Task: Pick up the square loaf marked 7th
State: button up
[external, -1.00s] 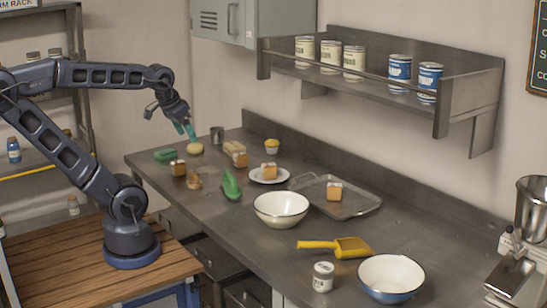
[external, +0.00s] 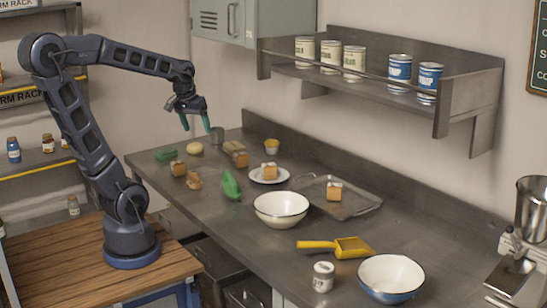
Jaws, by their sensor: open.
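Several small square loaves with pale tops are on the steel counter (external: 225,222). One loaf (external: 178,168) is at the left, one (external: 240,159) is further back, one (external: 270,173) is on a white plate, and one (external: 334,193) is on a metal tray. Their marks are too small to read, so I cannot tell which is the 7th. My gripper (external: 195,123) is open and empty, its teal fingers pointing down. It is above the back left of the counter, higher than the loaves and apart from them.
A round bun (external: 195,148), a grey cup (external: 217,135), a green block (external: 166,155), a brown pastry (external: 195,182) and a green item (external: 231,186) crowd the left part. Bowls (external: 281,208) and a yellow scoop (external: 340,247) are nearer. A wall shelf (external: 460,95) overhangs at right.

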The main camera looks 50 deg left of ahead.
jog(key=w+a+f+n+g, duration=0.1)
jog(key=w+a+f+n, duration=0.2)
jog(key=a, duration=0.4)
jog(key=w+a+f+n+g, duration=0.1)
jog(key=w+a+f+n, duration=0.2)
jog(key=a, duration=0.4)
jog(key=n+g, duration=0.1)
jog(key=n, duration=0.5)
send_over(178, 161)
jog(key=shift+h, duration=0.3)
notch_tip(178, 161, down, 11)
jog(key=shift+s+r, duration=0.1)
jog(key=shift+r, duration=0.1)
jog(key=shift+a+f, duration=0.15)
jog(key=shift+f, duration=0.15)
notch_tip(178, 161, down, 4)
jog(key=shift+f, duration=0.2)
jog(key=shift+d+f, duration=0.15)
jog(key=shift+f, duration=1.35)
jog(key=shift+d+f, duration=0.15)
jog(key=shift+f, duration=1.35)
jog(key=c, duration=1.1)
